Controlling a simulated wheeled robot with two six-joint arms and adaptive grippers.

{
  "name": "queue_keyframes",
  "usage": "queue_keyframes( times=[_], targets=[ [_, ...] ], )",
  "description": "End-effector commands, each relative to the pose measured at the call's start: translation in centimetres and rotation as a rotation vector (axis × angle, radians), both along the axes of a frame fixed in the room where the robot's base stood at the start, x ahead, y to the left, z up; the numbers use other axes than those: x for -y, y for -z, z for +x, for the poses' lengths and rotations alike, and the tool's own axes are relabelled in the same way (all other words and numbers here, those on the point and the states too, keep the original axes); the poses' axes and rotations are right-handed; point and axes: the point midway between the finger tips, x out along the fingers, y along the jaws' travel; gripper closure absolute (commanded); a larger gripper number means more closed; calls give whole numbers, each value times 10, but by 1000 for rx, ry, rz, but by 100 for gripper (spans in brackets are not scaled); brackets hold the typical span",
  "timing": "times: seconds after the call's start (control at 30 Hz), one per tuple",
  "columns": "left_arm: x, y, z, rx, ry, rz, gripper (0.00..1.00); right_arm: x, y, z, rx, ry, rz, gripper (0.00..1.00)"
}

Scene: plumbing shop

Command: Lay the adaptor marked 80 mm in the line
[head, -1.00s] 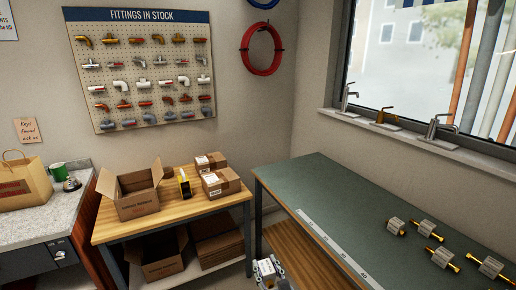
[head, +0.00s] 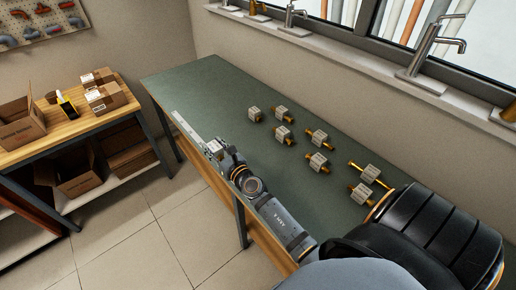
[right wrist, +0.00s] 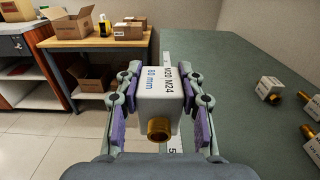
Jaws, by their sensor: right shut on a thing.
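My right gripper (head: 218,148) is at the front edge of the green-topped bench, by the near end of a pale marked strip (head: 187,128). In the right wrist view its two fingers (right wrist: 160,100) are shut on the sides of a pale block adaptor (right wrist: 158,80). The block reads "80 mm" and "M20 M24", and a brass end (right wrist: 159,129) points toward the camera. The strip runs below and behind the adaptor, partly hidden; whether they touch cannot be told. My left gripper is not in view.
Several other adaptors with brass ends, one of them here (head: 318,161), lie scattered on the green bench top (head: 190,85). The bench's far left part is clear. A wooden table (head: 95,125) with cartons stands to the left. Taps (head: 425,65) stand on the window sill.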

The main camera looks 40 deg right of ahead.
Motion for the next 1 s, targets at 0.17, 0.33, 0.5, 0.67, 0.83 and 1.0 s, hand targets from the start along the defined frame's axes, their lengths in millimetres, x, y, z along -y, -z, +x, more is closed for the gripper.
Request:
queue_keyframes(
  times=[0.17,0.33,0.5,0.67,0.83,1.0],
  targets=[
    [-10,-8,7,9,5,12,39,22,-11,28,-3,-1,-4,100],
    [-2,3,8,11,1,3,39,33,-1,27,-3,-1,-7,100],
    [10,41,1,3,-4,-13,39,77,27,18,-4,-1,-12,100],
    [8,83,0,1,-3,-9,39,119,53,10,-4,-2,-9,100],
    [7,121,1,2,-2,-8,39,141,79,6,-3,-2,-7,100],
    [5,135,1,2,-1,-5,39,153,86,4,-3,-2,-3,100]
  ],
)
